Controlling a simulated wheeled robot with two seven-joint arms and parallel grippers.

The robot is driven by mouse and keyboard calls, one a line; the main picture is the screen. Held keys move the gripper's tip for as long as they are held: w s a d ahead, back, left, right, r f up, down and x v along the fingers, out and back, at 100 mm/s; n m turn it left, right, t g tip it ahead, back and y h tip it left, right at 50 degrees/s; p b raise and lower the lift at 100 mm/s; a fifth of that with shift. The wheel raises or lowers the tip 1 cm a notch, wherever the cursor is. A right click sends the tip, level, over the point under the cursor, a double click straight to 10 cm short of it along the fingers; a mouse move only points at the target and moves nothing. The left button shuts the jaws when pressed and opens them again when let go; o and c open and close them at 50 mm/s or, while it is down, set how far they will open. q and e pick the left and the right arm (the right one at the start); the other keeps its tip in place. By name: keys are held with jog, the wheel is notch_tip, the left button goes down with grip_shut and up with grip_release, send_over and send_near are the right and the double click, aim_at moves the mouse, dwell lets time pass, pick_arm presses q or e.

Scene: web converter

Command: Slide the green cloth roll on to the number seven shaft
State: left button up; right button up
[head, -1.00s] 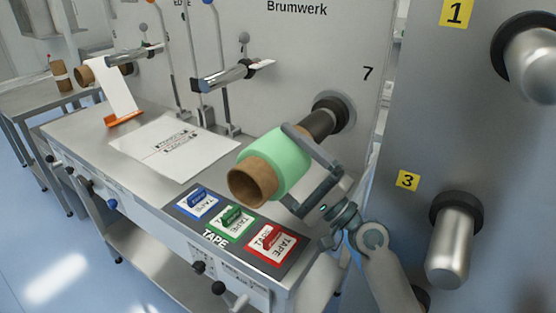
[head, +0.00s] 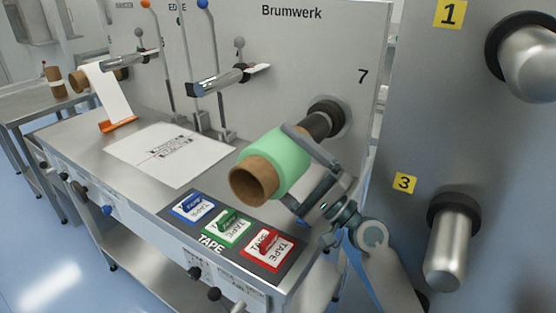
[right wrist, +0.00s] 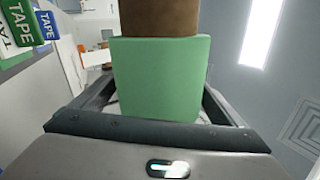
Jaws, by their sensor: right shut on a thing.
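The green cloth roll (head: 291,160) is wound on a brown cardboard core (head: 254,180) whose open end faces me. My right gripper (head: 296,168) is shut around the green cloth, one finger above and one below. The right wrist view shows the green roll (right wrist: 160,80) between the fingers. The dark number seven shaft (head: 318,122) sticks out of the grey panel below the black 7 (head: 363,76). The roll lies in line with the shaft and covers its near end; how far the shaft reaches into the core is hidden. My left gripper is not in view.
Below the roll is a bench with blue, green and red tape holders (head: 227,228). A white printed sheet (head: 170,152) lies left. At right a grey panel carries bare metal shafts numbered 1 (head: 530,62) and 3 (head: 452,245), close to my right arm.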

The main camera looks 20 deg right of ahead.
jog(key=shift+w+d, duration=0.15)
jog(key=shift+d, duration=0.05)
jog(key=shift+w+d+b, duration=0.1)
jog(key=shift+d+b, duration=0.05)
jog(key=shift+b, duration=0.15)
jog(key=shift+w+d+b, duration=0.1)
jog(key=shift+d+b, duration=0.25)
jog(key=shift+d, duration=0.1)
jog(key=shift+d+r, duration=0.2)
jog(key=shift+d, duration=0.05)
jog(key=shift+d+b, duration=0.15)
jog(key=shift+b, duration=0.2)
jog(key=shift+d, duration=0.1)
jog(key=shift+c, duration=0.3)
